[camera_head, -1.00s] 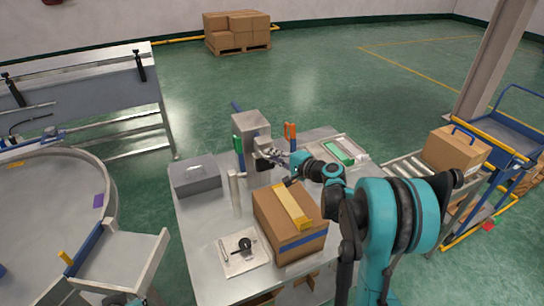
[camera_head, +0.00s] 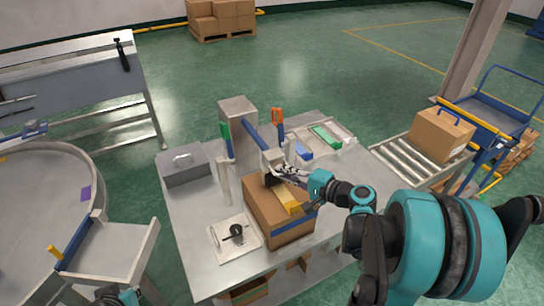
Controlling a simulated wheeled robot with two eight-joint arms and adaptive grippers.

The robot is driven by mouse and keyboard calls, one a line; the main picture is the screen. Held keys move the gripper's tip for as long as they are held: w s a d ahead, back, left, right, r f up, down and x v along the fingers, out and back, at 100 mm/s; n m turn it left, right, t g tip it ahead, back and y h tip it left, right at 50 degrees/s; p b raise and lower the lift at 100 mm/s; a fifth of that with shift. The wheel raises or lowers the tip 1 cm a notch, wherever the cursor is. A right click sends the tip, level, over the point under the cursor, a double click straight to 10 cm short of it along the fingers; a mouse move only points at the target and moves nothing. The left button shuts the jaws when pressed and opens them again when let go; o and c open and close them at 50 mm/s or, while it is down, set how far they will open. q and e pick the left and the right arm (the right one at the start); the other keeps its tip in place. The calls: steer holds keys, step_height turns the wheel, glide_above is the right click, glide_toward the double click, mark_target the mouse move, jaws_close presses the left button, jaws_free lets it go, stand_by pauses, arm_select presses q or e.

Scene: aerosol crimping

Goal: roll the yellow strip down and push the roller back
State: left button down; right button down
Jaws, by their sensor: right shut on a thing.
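The cardboard box (camera_head: 262,220) stands near the front of the steel table. The yellow strip (camera_head: 287,197) runs along its top; its far part is hidden by the roller. The roller (camera_head: 270,160) is a grey head on a blue bar that reaches from the metal post out over the box's far end. My right gripper (camera_head: 285,172) comes in from the right and is shut on the roller's head. Its fingers are small and partly hidden there. My left gripper is not in view; only a bit of my left arm shows at the bottom left.
A grey case (camera_head: 183,165) is left of the post, and a white tray (camera_head: 235,238) with a black tool lies left of the box. The post (camera_head: 238,118) rises behind the box. A roller conveyor (camera_head: 408,158) with another box (camera_head: 440,135) is at the right.

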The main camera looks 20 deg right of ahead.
steer(key=s, duration=0.8)
steer(key=shift+s+d, duration=0.15)
steer(key=shift+d, duration=0.1)
steer(key=c, duration=1.6)
jaws_free()
steer(key=v, duration=1.2)
steer(key=shift+d+f, duration=0.1)
